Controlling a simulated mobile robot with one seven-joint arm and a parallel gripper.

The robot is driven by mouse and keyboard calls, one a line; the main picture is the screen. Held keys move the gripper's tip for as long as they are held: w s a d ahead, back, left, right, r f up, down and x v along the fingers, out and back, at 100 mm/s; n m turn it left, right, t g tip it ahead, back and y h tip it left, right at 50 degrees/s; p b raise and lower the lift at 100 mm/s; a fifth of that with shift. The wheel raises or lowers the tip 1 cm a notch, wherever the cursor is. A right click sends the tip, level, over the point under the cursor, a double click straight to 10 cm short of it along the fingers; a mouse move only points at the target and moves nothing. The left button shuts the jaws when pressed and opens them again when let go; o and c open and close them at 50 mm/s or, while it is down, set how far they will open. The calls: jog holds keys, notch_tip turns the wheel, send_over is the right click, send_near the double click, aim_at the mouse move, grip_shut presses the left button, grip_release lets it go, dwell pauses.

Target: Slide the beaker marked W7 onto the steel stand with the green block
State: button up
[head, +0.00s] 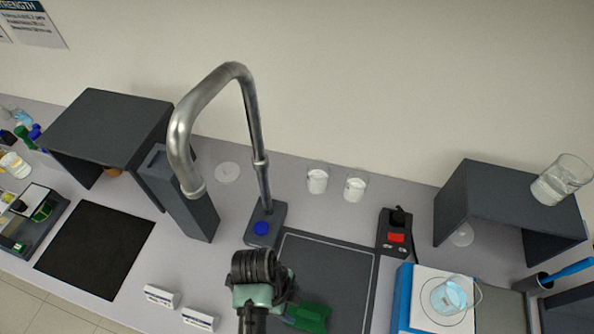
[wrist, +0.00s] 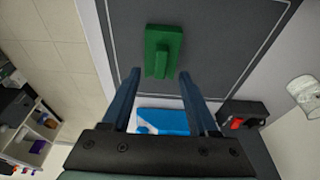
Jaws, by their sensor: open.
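The green block (head: 311,317) lies on a dark mat and is partly hidden by my arm. In the wrist view the green block (wrist: 163,45), a flat plate with a raised grip, is just beyond my fingertips. My gripper (wrist: 160,77) is open, with nothing between the fingers. A beaker with pale blue liquid (head: 451,296) sits on a white-topped device at the right. Two beakers with whitish contents, one (head: 317,181) and another (head: 354,187), stand near the wall. Another beaker (head: 560,182) is on the right shelf. I cannot read W7 on any. A grey plate (head: 500,311) may be the steel stand.
The dark mat (head: 325,255) has a pale border line. A bent metal pipe (head: 253,125) rises behind my gripper. A box with a red switch (head: 396,237) is beside the mat. Dark shelves stand left (head: 110,120) and right (head: 500,190). White label blocks (head: 200,319) lie in front.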

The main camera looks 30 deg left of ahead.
aim_at(302, 312)
jog(key=shift+s+d+f+b, duration=0.1)
jog(key=shift+f+b, duration=0.3)
jog(key=shift+f, duration=0.2)
jog(key=b+x, duration=0.5)
jog(key=x, duration=0.1)
jog(key=shift+f, duration=0.3)
jog(key=shift+w+d+f, duration=0.1)
jog(key=shift+w+f, duration=0.25)
jog(key=shift+s, duration=0.1)
jog(key=shift+c, duration=0.3)
grip_shut()
notch_tip(302, 312, up, 5)
jog(key=p, duration=0.4)
jog(key=shift+r+p, duration=0.1)
jog(key=shift+p, duration=0.25)
